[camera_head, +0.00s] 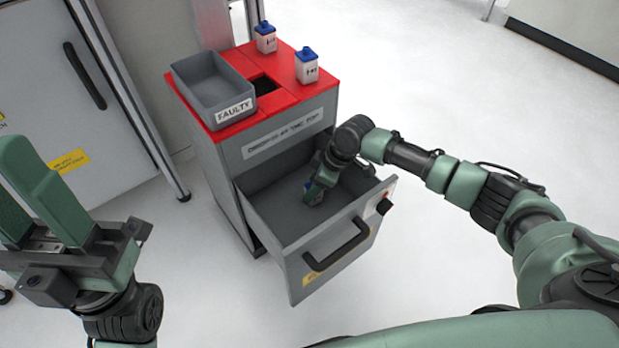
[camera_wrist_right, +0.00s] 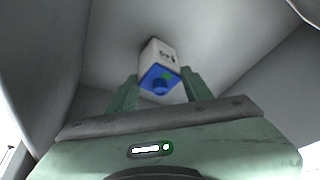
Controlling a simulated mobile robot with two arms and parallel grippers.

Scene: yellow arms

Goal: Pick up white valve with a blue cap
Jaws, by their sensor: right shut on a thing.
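A white valve with a blue cap (camera_wrist_right: 159,58) stands between the two green fingers of my right gripper (camera_wrist_right: 160,92) in the right wrist view. The gripper is shut on it near the blue cap. In the head view, my right gripper (camera_head: 316,190) reaches down into the open grey drawer (camera_head: 280,222). I cannot tell whether the valve touches the drawer floor. My left gripper (camera_head: 38,200) is open and empty at the lower left, away from the cabinet.
Two more white valves with blue caps, one at the back (camera_head: 265,38) and one nearer (camera_head: 307,66), stand on the red cabinet top (camera_head: 290,95). A grey bin labelled FAULTY (camera_head: 213,85) sits beside a square opening. Drawer walls surround my right gripper. The floor at right is clear.

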